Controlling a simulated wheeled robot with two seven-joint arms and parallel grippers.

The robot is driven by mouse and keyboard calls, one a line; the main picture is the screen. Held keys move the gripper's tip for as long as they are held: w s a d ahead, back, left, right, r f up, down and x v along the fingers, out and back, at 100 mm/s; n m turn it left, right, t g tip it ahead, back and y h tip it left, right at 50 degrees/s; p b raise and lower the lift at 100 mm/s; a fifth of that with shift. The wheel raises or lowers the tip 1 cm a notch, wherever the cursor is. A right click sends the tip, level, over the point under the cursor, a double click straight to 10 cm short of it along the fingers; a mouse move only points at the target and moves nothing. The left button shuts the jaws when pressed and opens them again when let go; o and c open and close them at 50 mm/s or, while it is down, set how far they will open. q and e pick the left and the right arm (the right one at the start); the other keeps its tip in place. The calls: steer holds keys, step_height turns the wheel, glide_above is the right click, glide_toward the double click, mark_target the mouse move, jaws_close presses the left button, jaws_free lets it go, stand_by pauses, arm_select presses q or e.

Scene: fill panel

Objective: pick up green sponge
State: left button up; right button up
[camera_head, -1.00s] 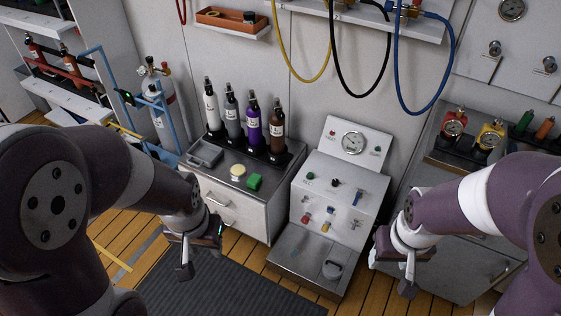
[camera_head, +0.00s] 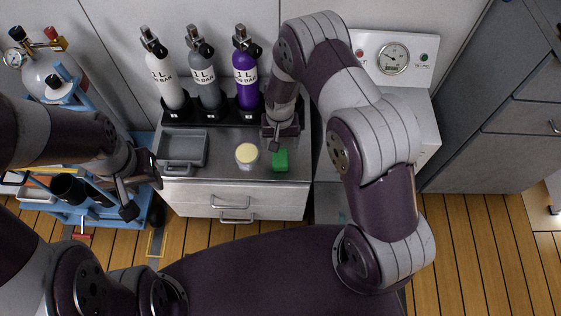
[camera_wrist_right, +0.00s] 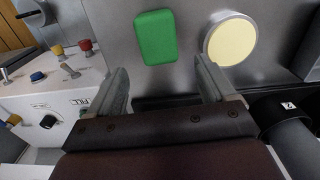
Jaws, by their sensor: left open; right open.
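The green sponge (camera_head: 280,160) lies flat on the grey cabinet top, near its front right part. It also shows in the right wrist view (camera_wrist_right: 156,37), ahead of the fingers. My right gripper (camera_head: 276,146) is just behind the sponge in the head view, pointing down. In the right wrist view my right gripper (camera_wrist_right: 163,85) is open and empty, its two fingers spread with the sponge beyond the tips. My left gripper (camera_head: 140,197) hangs at the left, clear of the cabinet and empty.
A round cream-topped container (camera_head: 246,154) stands close left of the sponge. A grey tray (camera_head: 184,149) lies further left. Several bottles, including a purple one (camera_head: 246,75), stand in a black rack behind. A panel with a gauge (camera_head: 392,58) stands right of the cabinet.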

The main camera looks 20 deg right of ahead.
mark_target(280, 151)
steer(key=shift+f, duration=0.55)
step_height(280, 151, down, 4)
steer(key=shift+s+f+b, duration=0.15)
steer(key=shift+f+b, duration=0.05)
steer(key=shift+b, duration=0.7)
steer(key=shift+f, duration=0.25)
steer(key=c, duration=1)
steer(key=shift+c, duration=0.2)
steer(key=shift+r, duration=0.1)
steer(key=r+p, duration=0.1)
steer(key=r, duration=0.3)
steer(key=shift+d+r+p, duration=0.2)
steer(key=shift+r+p, duration=0.2)
steer(key=d+r, duration=0.2)
steer(key=d, duration=0.1)
steer(key=d+r+p, duration=0.1)
steer(key=d+r, duration=0.1)
steer(key=d, duration=0.2)
steer(key=s+d+r+p, duration=0.1)
steer(key=d+r, duration=0.1)
steer(key=d, duration=0.2)
steer(key=shift+d, duration=0.1)
